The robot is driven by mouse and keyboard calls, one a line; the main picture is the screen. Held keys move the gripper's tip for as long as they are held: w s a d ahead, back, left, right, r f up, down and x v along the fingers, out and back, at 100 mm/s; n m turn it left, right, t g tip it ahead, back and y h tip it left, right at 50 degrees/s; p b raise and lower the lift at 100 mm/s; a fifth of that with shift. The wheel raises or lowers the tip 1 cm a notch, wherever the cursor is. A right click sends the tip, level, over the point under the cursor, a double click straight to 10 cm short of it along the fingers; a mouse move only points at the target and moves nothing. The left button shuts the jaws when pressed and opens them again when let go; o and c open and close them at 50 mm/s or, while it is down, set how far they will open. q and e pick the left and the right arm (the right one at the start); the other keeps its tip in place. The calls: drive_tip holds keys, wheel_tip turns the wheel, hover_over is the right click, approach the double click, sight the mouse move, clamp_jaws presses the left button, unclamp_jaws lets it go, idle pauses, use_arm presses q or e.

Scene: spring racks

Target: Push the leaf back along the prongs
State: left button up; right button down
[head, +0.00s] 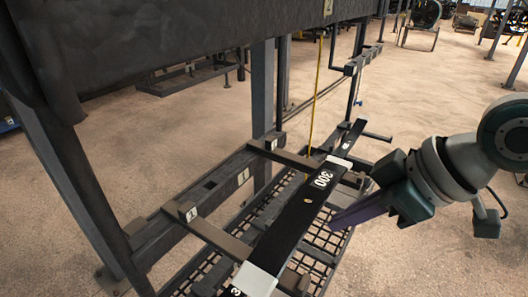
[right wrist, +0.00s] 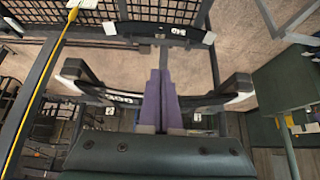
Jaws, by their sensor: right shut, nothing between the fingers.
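The leaf (head: 290,225) is a long dark bar with white bands near its ends and a "300" label. It lies across two brownish prongs (head: 290,156) (head: 222,238) in the head view, towards their outer ends, apart from the rack rail. My right gripper (head: 335,222) is shut and empty, its purple fingers at the near right side of the leaf's middle. In the right wrist view the fingers (right wrist: 160,80) stand in front of the dark leaf (right wrist: 205,100) and hide its middle. I cannot tell whether they touch it. My left gripper is not in view.
The rack's dark rail (head: 238,178) carries numbered tags at the prongs' inner ends. A mesh shelf (head: 200,270) lies below the leaf. A thin yellow rod (head: 316,95) rises behind it. Dark posts (head: 262,90) stand at the back. Open floor lies to the right.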

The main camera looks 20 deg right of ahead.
sight(305, 197)
drive_tip(key=shift+w+a, duration=0.1)
drive_tip(key=shift+w+a+b, duration=0.6)
drive_tip(key=shift+w+a, duration=0.6)
drive_tip(key=shift+w, duration=0.2)
drive_tip(key=shift+w+a+b, duration=0.6)
drive_tip(key=shift+w+a, duration=0.6)
drive_tip(key=shift+w, duration=0.2)
drive_tip(key=shift+w+a+b, duration=1.3)
drive_tip(key=shift+w+a, duration=0.4)
drive_tip(key=shift+w, duration=0.3)
drive_tip(key=s+d+p, duration=0.3)
drive_tip(key=s+p, duration=0.1)
drive_tip(key=shift+d+r, duration=0.1)
drive_tip(key=shift+d, duration=0.1)
drive_tip(key=shift+s+d+p, duration=0.3)
drive_tip(key=shift+s+p, duration=0.05)
